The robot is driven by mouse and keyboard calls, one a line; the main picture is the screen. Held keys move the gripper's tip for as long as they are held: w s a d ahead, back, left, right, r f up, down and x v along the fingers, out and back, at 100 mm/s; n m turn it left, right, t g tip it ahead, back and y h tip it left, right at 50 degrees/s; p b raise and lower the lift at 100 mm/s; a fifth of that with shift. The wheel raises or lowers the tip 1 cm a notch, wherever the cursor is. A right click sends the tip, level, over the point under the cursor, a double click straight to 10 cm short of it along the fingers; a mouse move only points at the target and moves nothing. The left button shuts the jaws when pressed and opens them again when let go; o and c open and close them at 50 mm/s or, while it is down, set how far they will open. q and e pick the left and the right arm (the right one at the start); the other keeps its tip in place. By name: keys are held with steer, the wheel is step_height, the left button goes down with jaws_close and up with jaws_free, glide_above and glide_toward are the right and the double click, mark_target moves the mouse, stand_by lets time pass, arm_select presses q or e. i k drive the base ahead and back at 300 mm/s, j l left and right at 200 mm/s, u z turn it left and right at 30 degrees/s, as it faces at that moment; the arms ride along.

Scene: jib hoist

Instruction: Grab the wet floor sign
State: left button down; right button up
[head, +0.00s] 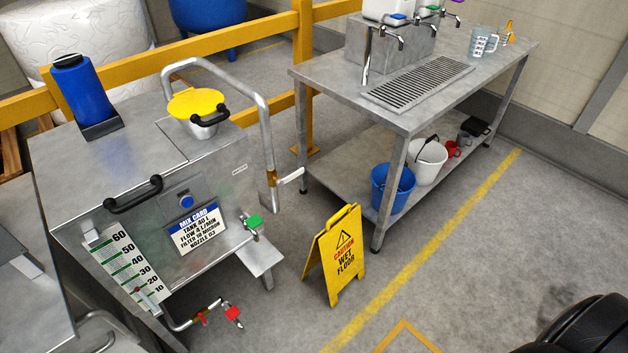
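The wet floor sign (341,252) is a yellow A-frame board with a black warning triangle and the words "CAUTION WET FLOOR". It stands upright and unfolded on the grey floor in the middle of the head view, between the metal tank and the bench. Nothing touches it and its front face is fully visible. Neither of my grippers' fingers can be made out in this view.
The steel tank (205,185) with taps and a pipe stands left of the sign. A steel bench (415,117) stands behind, with a blue bucket (391,186) and white bucket (428,160) on its lower shelf. A dark rounded shape fills the lower right corner. Floor right of the sign is clear.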

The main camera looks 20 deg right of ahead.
mark_target(339, 246)
steer(key=i+l+z, duration=0.1)
steer(key=z, duration=0.3)
steer(key=l+z, duration=0.1)
steer(key=z, duration=0.35)
steer(key=i+j, duration=0.05)
